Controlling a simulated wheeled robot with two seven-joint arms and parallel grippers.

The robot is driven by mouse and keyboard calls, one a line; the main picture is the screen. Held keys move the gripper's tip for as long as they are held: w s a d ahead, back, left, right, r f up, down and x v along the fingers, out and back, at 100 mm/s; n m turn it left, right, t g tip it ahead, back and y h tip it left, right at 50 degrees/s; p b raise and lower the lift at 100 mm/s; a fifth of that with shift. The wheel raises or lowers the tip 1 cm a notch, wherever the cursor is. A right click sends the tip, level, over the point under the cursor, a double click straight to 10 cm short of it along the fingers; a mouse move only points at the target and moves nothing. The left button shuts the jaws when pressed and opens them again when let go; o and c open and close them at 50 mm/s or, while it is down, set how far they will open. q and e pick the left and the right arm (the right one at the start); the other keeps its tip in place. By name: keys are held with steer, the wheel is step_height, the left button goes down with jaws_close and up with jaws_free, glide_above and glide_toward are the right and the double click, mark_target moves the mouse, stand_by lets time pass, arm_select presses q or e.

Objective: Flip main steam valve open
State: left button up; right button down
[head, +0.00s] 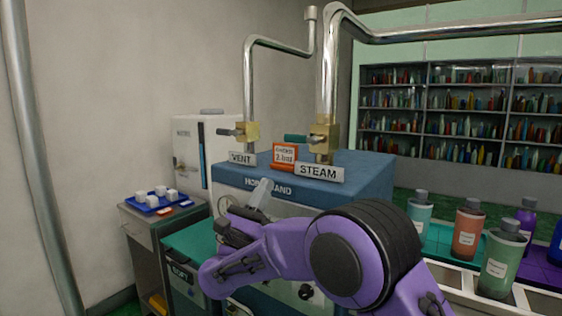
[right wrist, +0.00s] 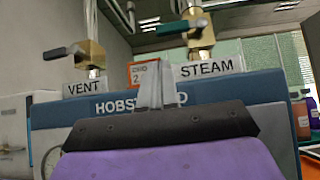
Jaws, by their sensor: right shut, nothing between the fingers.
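The steam valve (head: 322,136) is a brass block on the thick vertical chrome pipe above the STEAM plate (head: 318,172). Its green handle (head: 296,138) points left, roughly level, crosswise to the pipe. In the right wrist view the green handle (right wrist: 172,28) and brass block (right wrist: 200,32) are at the top, right of centre. My right gripper (head: 263,188) is shut and empty, pointing up in front of the blue machine top, below and left of the handle and apart from it. Its fingertips also show in the right wrist view (right wrist: 157,84). My left gripper is out of view.
The vent valve (head: 250,131), with a dark handle pointing left, stands left of the steam valve above the VENT plate (head: 242,158). An orange sign (head: 285,156) sits between the plates. Several bottles (head: 467,228) stand at right; a blue tray (head: 152,204) is at left.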

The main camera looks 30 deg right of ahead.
mark_target(302, 139)
steer(key=p+x, duration=0.3)
steer(key=x, duration=0.7)
steer(key=shift+f, duration=0.1)
stand_by(0.3)
